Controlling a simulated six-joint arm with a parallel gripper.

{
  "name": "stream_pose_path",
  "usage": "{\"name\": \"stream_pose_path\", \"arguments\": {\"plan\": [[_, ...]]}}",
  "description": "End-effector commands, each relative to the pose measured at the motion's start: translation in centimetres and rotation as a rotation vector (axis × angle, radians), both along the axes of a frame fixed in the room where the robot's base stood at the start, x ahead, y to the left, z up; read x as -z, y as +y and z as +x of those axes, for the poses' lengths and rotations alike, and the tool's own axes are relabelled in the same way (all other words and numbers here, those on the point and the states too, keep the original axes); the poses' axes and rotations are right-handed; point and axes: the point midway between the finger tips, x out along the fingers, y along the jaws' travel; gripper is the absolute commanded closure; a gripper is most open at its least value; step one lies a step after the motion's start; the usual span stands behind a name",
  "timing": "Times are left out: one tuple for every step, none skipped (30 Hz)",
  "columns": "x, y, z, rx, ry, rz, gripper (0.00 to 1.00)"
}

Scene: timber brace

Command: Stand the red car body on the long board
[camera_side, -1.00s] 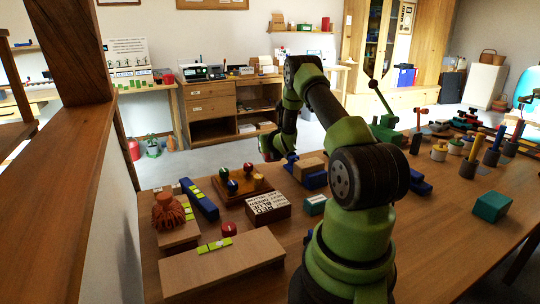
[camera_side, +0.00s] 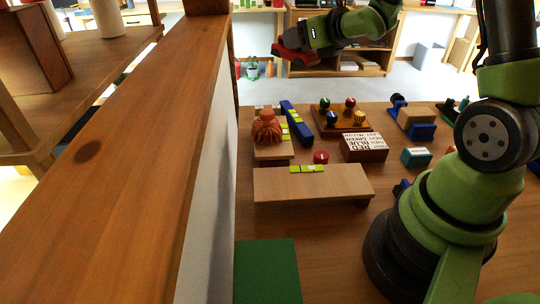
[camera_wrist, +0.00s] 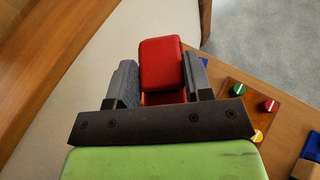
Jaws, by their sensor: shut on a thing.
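My gripper (camera_wrist: 160,88) is shut on the red car body (camera_wrist: 162,62), whose red block shows between the two grey fingers in the wrist view. In the side view the red car body (camera_side: 292,55) hangs from my gripper (camera_side: 300,48) at the top, high up and apart from the table. Its underside cannot be made out. A long light wooden board (camera_side: 330,184) with green-yellow tags lies near the table's front left. A shorter board (camera_side: 270,152) with an orange-brown ribbed object is behind it. The car body is apart from both boards.
A big timber beam (camera_side: 150,140) crosses the side view's left. Near the boards are a blue bar (camera_side: 296,122), a red round piece (camera_side: 321,157), a lettered box (camera_side: 364,147), a tray with coloured knobs (camera_side: 340,127) and a teal block (camera_side: 416,157). A green mat (camera_side: 268,272) lies in front.

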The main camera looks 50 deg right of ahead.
Motion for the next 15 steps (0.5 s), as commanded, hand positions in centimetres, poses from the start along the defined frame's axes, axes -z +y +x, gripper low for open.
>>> {"name": "stream_pose_path", "arguments": {"plan": [[-0.9,2.9,-0.4,-0.083,-0.002,-0.004,0.82],[-1.3,4.4,-0.7,-0.127,0.000,-0.004,0.82],[-1.7,6.3,-1.2,-0.183,0.003,-0.005,0.82],[-1.9,7.6,-1.6,-0.221,0.003,-0.005,0.82],[-2.2,8.7,-2.1,-0.257,0.006,-0.006,0.82],[-2.4,10.0,-2.6,-0.300,0.009,-0.006,0.82],[-2.5,10.9,-3.0,-0.327,0.012,-0.006,0.82],[-2.6,11.6,-3.4,-0.352,0.013,-0.007,0.82],[-2.7,12.5,-3.9,-0.379,0.016,-0.007,0.82],[-2.8,12.9,-4.1,-0.395,0.017,-0.007,0.82],[-2.8,13.3,-4.3,-0.408,0.018,-0.006,0.82],[-2.9,13.7,-4.6,-0.421,0.020,-0.008,0.82],[-2.9,13.9,-4.7,-0.429,0.021,-0.008,0.82],[-2.9,14.0,-4.8,-0.433,0.022,-0.008,0.82],[-2.9,14.1,-4.9,-0.437,0.022,-0.009,0.82]]}}
